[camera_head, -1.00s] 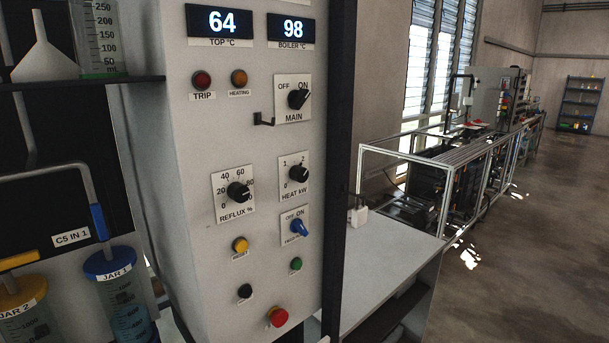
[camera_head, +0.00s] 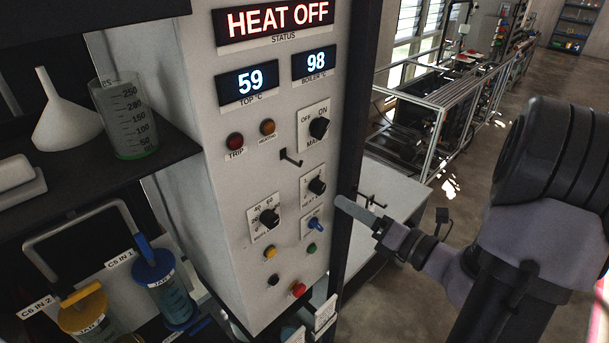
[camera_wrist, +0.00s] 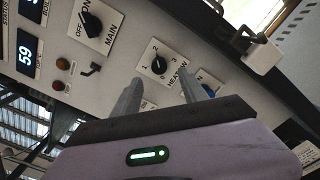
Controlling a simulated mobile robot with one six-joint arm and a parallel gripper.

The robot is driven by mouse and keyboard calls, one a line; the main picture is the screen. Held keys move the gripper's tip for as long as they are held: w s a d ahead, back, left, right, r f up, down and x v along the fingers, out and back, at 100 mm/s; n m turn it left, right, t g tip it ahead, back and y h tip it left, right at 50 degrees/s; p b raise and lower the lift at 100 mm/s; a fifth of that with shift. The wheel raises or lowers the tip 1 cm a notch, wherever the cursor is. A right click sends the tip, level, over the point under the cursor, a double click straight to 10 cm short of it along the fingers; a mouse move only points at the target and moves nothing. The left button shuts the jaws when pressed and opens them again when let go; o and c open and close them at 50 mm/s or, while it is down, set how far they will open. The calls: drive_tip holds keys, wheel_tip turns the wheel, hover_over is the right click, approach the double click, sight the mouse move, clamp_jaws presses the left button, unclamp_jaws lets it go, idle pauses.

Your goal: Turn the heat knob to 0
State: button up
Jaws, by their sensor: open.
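The heat knob (camera_head: 317,186) is a black dial on a white plate on the grey control panel. Its pointer is too small to read in the head view. In the head view my gripper (camera_head: 358,211) is at the panel's right edge, right of and slightly below the knob. I see no contact.
The main switch (camera_head: 319,128) is above, the reflux knob (camera_head: 269,217) left, and a blue switch (camera_head: 314,223) below the heat knob. A small black hook (camera_head: 290,157) juts from the panel. A dark upright post (camera_head: 357,100) runs along the panel's right side. The status display (camera_head: 277,21) reads HEAT OFF.

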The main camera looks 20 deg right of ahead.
sight(322, 190)
drive_tip(key=shift+p+x, duration=0.55)
drive_tip(key=shift+x, duration=3.65)
clamp_jaws()
drive_tip(key=shift+a, duration=0.1)
